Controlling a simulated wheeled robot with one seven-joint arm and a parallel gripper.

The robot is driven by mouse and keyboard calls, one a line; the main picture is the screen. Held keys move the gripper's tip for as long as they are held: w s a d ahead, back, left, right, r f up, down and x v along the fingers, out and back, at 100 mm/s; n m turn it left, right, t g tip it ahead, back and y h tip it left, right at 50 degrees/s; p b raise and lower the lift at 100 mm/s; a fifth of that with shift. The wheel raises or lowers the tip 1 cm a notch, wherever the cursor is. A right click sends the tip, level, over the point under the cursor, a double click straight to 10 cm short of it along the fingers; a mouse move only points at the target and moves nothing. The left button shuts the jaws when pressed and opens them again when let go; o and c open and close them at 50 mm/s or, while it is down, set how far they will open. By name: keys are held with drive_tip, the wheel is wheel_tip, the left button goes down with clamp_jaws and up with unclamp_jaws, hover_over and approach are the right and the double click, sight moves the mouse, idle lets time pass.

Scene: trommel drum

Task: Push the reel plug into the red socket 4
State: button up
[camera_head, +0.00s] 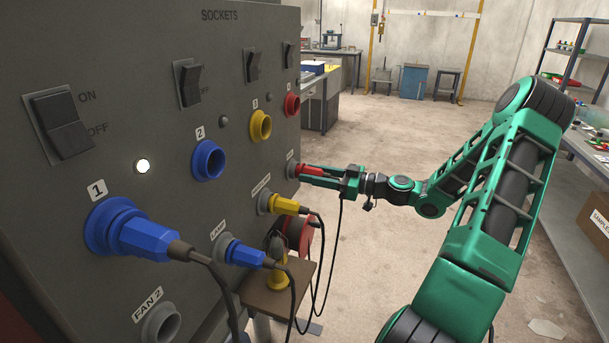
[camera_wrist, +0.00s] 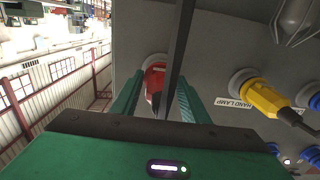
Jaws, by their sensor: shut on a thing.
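The red reel plug (camera_head: 309,170) sits with its front end at a grey holder (camera_head: 292,167) on the panel; the holder's small label is too small to read. My gripper (camera_head: 328,174) is shut on this plug from the right. In the wrist view the red plug (camera_wrist: 154,79) is between my two green fingers (camera_wrist: 155,100), its front at the grey ring. I cannot tell how deep it sits. The red socket (camera_head: 292,105) is higher on the panel, above the plug, with its opening empty; its number is too small to read clearly.
A blue plug (camera_head: 140,237) is in socket 1. Blue socket 2 (camera_head: 208,160) and yellow socket 3 (camera_head: 260,126) are empty. A yellow plug (camera_head: 287,206) and a smaller blue plug (camera_head: 244,253) sit in lower holders. Cables hang below, by a small stand (camera_head: 262,299).

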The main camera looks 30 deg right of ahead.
sight(330, 177)
drive_tip(key=shift+v, duration=2.55)
drive_tip(key=shift+s+d, duration=0.15)
drive_tip(key=shift+v, duration=2.35)
